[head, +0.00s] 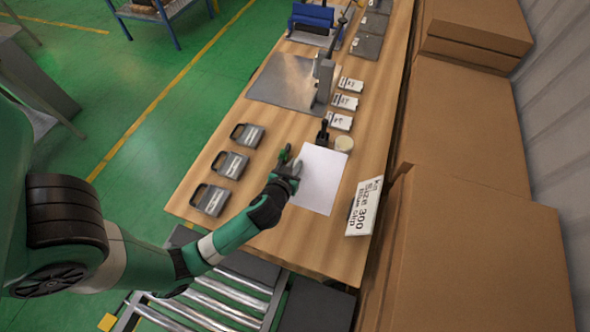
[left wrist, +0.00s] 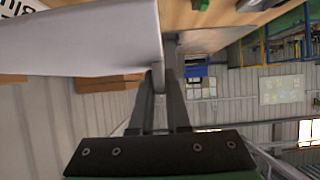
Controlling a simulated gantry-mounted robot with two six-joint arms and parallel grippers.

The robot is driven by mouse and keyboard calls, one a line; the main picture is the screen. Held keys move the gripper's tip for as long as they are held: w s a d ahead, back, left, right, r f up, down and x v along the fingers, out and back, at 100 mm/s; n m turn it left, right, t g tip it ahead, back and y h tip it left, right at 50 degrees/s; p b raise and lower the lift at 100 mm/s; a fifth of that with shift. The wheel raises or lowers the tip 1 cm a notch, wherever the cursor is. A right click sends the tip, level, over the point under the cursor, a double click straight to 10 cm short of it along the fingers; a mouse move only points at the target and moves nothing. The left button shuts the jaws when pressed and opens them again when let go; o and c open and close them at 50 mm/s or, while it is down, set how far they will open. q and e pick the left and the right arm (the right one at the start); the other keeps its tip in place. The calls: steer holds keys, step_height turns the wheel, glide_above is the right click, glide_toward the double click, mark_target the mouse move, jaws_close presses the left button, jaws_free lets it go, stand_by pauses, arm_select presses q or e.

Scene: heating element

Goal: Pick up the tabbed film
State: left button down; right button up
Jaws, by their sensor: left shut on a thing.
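The film (head: 320,178) is a pale, nearly white sheet over the wooden table in the head view. My left gripper (head: 287,164) is at its left edge. In the left wrist view the film (left wrist: 80,42) spans the upper left, and the fingers (left wrist: 165,76) are closed at its edge. The film looks nearly flat, and I cannot tell how far it is off the table. The pinched tab is mostly hidden by the fingers. My right gripper is not in view.
Several grey handled cases (head: 230,165) stand left of the gripper. Small labelled cards (head: 340,121) and a metal press (head: 323,78) are farther back.

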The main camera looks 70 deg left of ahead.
arm_select(q)
step_height(320, 180, up, 10)
steer(key=p, duration=0.7)
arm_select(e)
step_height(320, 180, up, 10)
arm_select(q)
steer(key=shift+w, duration=0.1)
